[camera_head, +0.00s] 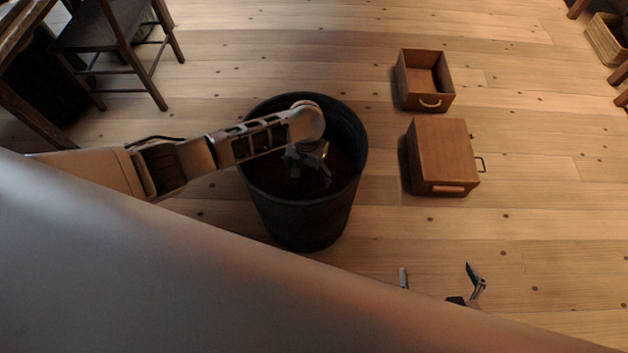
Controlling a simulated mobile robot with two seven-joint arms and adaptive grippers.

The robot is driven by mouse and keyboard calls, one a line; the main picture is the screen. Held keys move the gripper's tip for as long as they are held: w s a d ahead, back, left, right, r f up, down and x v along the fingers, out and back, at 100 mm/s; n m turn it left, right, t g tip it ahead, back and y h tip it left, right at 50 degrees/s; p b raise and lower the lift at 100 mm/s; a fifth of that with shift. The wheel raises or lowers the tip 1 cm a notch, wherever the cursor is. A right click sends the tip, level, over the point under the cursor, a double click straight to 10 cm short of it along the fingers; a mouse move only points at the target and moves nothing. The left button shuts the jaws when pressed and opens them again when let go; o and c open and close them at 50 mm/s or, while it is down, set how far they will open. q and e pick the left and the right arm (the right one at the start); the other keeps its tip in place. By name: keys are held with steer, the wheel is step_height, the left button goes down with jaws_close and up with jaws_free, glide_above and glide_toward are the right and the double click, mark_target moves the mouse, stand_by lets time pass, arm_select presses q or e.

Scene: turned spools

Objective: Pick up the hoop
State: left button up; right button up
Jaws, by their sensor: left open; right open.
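I cannot make out a hoop for certain in the head view. A dark round bin (302,222) stands on the floor near the middle. My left gripper (309,168) points down into its mouth, with open fingers. A small shiny yellowish spot shows beside that gripper, and I cannot tell what it is. The inside of the bin is dark and partly hidden by my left arm. My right gripper (438,280) is open at the lower right, its two fingertips wide apart over bare floor. Nothing shows between them.
An open wooden drawer (419,102) and a wooden box with handles (439,150) are on the floor right of the bin. A dark chair (110,30) stands at the upper left beside a table. A wicker basket (606,42) is at the far right. Floor at the lower right is clear.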

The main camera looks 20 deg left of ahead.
mark_target(310, 187)
arm_select(q)
step_height(310, 187, down, 3)
steer(key=shift+r+b, duration=0.1)
steer(key=shift+b, duration=0.55)
step_height(310, 187, down, 4)
steer(key=b, duration=0.2)
steer(key=shift+d+b, duration=0.1)
steer(key=shift+b, duration=0.2)
steer(key=shift+f, duration=0.5)
steer(key=shift+w, duration=0.2)
steer(key=shift+w+r, duration=0.1)
steer(key=shift+r, duration=0.1)
steer(key=c, duration=0.7)
steer(key=shift+c, duration=1.1)
arm_select(e)
steer(key=shift+w+a+f, duration=0.15)
steer(key=shift+a+f, duration=0.15)
steer(key=shift+a, duration=0.4)
